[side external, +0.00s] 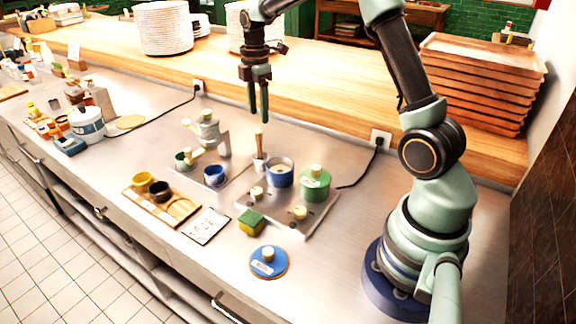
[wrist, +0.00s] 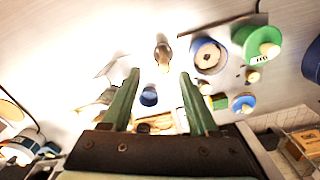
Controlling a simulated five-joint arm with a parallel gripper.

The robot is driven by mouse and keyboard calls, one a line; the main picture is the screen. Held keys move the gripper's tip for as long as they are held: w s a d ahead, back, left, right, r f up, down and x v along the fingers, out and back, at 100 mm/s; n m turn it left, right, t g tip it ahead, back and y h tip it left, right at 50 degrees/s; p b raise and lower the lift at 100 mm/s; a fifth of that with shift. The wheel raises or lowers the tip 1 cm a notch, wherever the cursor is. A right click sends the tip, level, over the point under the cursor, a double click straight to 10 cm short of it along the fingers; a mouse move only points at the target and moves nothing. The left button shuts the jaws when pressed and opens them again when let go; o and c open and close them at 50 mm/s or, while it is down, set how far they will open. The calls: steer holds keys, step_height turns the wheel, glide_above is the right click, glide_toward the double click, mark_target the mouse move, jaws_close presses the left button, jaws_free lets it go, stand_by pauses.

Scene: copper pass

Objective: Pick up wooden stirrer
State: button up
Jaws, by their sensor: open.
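The wooden stirrer (side external: 259,141) appears to be the upright wooden stick in the middle of the metal counter, with its lower end at a small pale holder (side external: 259,163). It stands between a blue cup (side external: 214,176) and a blue pot (side external: 280,174). In the wrist view the stirrer (wrist: 163,54) shows end-on, just beyond the fingertips and between their lines. My gripper (side external: 258,118) points down above the stirrer, apart from it. Its green fingers, also in the wrist view (wrist: 159,73), are open and empty.
A green lidded pot (side external: 315,185) stands right of the blue pot on a metal plate (side external: 268,208). A sponge (side external: 251,222), a wooden tray (side external: 182,211) and a blue round container (side external: 268,263) lie in front. A wooden ledge (side external: 330,112) runs behind.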

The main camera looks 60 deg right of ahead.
glide_above(260, 157)
steer(key=d, duration=0.2)
steer(key=f, duration=0.5)
steer(key=shift+w+a+f, duration=0.25)
steer(key=shift+w+f, duration=0.05)
steer(key=shift+w, duration=0.1)
steer(key=f, duration=0.2)
steer(key=a+f, duration=0.1)
steer(key=f, duration=0.1)
steer(key=shift+s, duration=0.2)
steer(key=shift+f, duration=0.6)
jaws_close()
